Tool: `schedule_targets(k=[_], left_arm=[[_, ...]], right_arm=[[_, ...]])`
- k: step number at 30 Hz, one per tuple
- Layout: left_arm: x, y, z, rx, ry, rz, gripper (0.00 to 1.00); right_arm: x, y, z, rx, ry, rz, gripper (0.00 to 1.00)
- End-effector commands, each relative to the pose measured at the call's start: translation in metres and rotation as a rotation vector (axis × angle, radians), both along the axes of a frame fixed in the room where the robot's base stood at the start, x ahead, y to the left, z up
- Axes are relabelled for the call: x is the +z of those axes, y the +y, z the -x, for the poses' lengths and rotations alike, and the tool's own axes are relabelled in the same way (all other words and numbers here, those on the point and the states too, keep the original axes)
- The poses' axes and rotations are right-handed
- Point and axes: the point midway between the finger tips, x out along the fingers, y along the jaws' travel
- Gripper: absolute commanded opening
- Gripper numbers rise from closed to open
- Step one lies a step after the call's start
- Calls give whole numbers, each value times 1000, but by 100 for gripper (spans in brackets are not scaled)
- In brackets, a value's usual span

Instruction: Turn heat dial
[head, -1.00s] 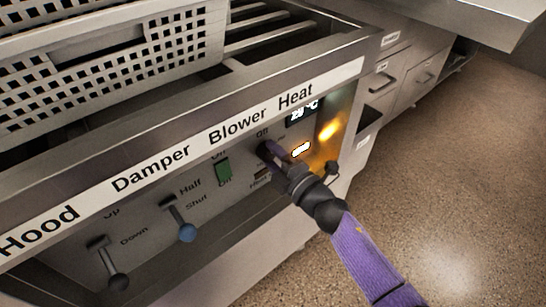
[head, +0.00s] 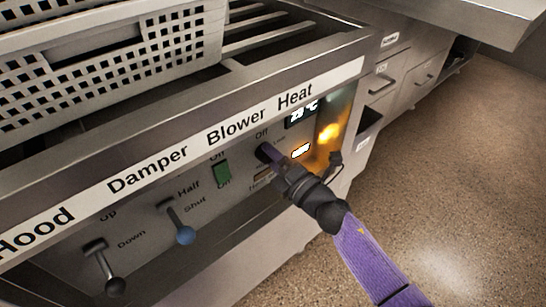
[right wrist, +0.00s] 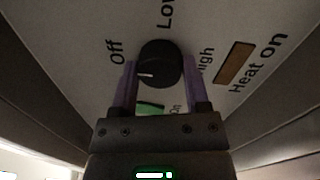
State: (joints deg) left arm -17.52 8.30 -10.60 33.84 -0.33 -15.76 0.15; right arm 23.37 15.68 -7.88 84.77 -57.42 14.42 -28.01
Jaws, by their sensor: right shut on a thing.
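The heat dial (right wrist: 160,64) is a round black knob on the grey panel, between the printed words Off, Low and High in the right wrist view. A white mark on it shows at its lower left. My right gripper (right wrist: 158,88) has its two purple fingers on either side of the dial and is shut on it. In the head view the dial (head: 264,152) is partly hidden by my right gripper (head: 276,160). My left gripper is in neither view.
Left of the dial are a green blower switch (head: 222,173), a blue-tipped damper lever (head: 182,228) and a dark-tipped hood lever (head: 107,272). A lit display (head: 301,113) is above right. A perforated basket (head: 110,60) stands on top.

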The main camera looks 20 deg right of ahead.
Motion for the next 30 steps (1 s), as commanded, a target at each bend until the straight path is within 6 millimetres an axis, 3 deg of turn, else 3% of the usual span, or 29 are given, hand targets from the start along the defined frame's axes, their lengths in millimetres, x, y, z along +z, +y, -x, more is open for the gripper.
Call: schedule_targets(k=[3,4,9,20,30], left_arm=[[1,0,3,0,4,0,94],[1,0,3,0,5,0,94],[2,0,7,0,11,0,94],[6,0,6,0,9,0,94],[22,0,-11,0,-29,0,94]], right_arm=[[-1,0,0,0,1,3,0],[-1,0,0,0,1,3,61],[-1,0,0,1,1,1,94],[1,-3,9,1,1,-2,94],[-3,-29,80,0,1,-1,94]])
